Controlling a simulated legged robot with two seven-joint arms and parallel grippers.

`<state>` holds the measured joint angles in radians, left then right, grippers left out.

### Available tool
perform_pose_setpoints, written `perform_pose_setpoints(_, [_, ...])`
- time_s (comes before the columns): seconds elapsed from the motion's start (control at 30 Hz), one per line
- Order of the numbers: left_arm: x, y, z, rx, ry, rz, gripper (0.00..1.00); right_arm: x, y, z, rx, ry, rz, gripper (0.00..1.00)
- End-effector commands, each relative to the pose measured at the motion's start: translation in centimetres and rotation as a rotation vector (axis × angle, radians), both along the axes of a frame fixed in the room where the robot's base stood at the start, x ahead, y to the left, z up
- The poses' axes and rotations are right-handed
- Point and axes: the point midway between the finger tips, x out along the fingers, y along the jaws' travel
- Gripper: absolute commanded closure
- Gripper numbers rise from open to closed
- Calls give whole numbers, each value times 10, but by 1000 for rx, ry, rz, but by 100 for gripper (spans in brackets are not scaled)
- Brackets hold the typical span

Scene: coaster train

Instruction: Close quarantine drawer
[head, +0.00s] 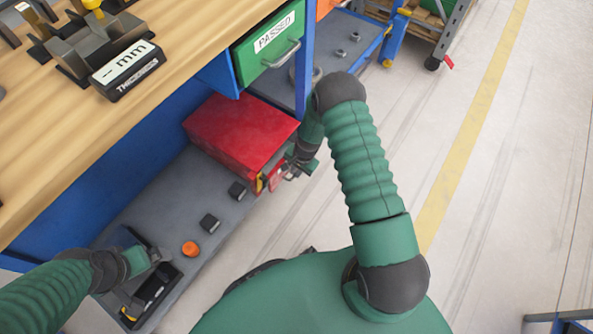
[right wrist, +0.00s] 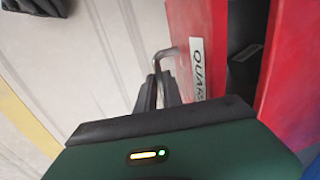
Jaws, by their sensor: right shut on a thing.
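The red quarantine drawer unit (head: 240,132) sits on the grey lower shelf under the bench. In the right wrist view the drawer's red front (right wrist: 186,45), with a partly visible white label (right wrist: 197,68), stands apart from the red housing (right wrist: 288,70), so the drawer is partly open. A dark block (right wrist: 243,75) shows in the gap. My right gripper (head: 296,170) is at the drawer front, its fingers (right wrist: 162,88) shut on the metal handle (right wrist: 165,54). My left gripper (head: 158,258) is over a black tray at lower left; its jaw opening is unclear.
Black blocks (head: 210,222) and an orange round piece (head: 190,248) lie on the grey shelf (head: 165,205). The black tray (head: 172,286) is at its near end. A green PASSED drawer (head: 262,58) hangs above. The floor (head: 500,180) to the right is clear.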

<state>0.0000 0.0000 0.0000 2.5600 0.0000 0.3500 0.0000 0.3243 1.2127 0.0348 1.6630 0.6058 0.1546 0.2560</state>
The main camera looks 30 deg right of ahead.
Motion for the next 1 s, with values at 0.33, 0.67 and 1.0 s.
perform_pose_setpoints(0.33, [0, 0, 0, 0, 0, 0, 0, 0, 0, 0, 0, 0, 0, 100])
perform_pose_setpoints(0.67, [0, 0, -1, 0, 0, 0, 0, 36, 15, -1, -1, -1, 2, 100])
perform_pose_setpoints(1.0, [0, 0, -1, 0, 0, 0, 0, 40, 16, 1, 0, -5, 1, 83])
